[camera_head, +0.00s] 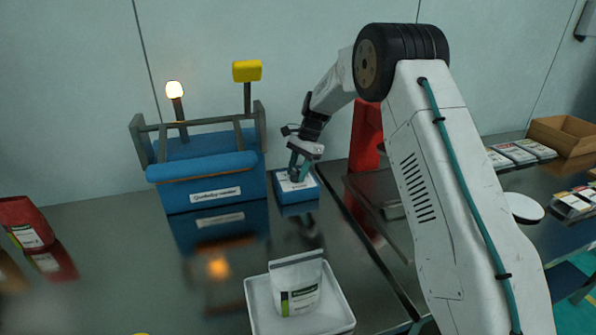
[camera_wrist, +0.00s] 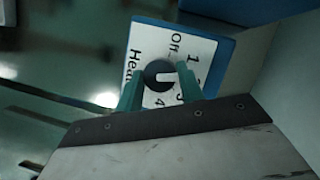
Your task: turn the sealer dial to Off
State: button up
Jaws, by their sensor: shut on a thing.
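The sealer's control box (camera_head: 299,196) is a small blue box with a white top face, beside the sealer (camera_head: 215,190). Its dial (camera_wrist: 153,84) is a dark round knob with a white pointer mark. In the wrist view the face carries "Off", "1", "3", "4" and "Heat". The pointer aims to the right, between "1" and "3"; the marking there is hidden by a finger. My gripper (camera_wrist: 159,88) has its teal fingers shut on the knob, one on each side. In the head view my gripper (camera_head: 299,172) comes down on the box from above and hides the dial.
A lit lamp (camera_head: 174,90) and a yellow block on a post (camera_head: 247,71) rise at the sealer. A white tray (camera_head: 340,326) with a white pouch (camera_head: 296,284) stands in front. A red pouch (camera_head: 25,222) stands at the left. A red object is behind my arm.

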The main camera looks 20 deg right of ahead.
jog(key=n+g+h, duration=0.1)
jog(key=n, duration=0.5)
jog(key=shift+w+a+n+g+h, duration=0.1)
jog(key=shift+w+n+g+h, duration=0.1)
jog(key=shift+n+g+h, duration=0.15)
jog(key=n+h, duration=0.1)
jog(key=n, duration=0.2)
jog(key=n+h, duration=0.1)
jog(key=n, duration=0.2)
jog(key=shift+a+g+h, duration=0.15)
jog(key=shift+g+h, duration=0.1)
jog(key=shift+g, duration=0.1)
jog(key=shift+n, duration=0.25)
jog(key=o, duration=1)
jog(key=shift+v, duration=3.9)
jog(key=shift+w, duration=0.2)
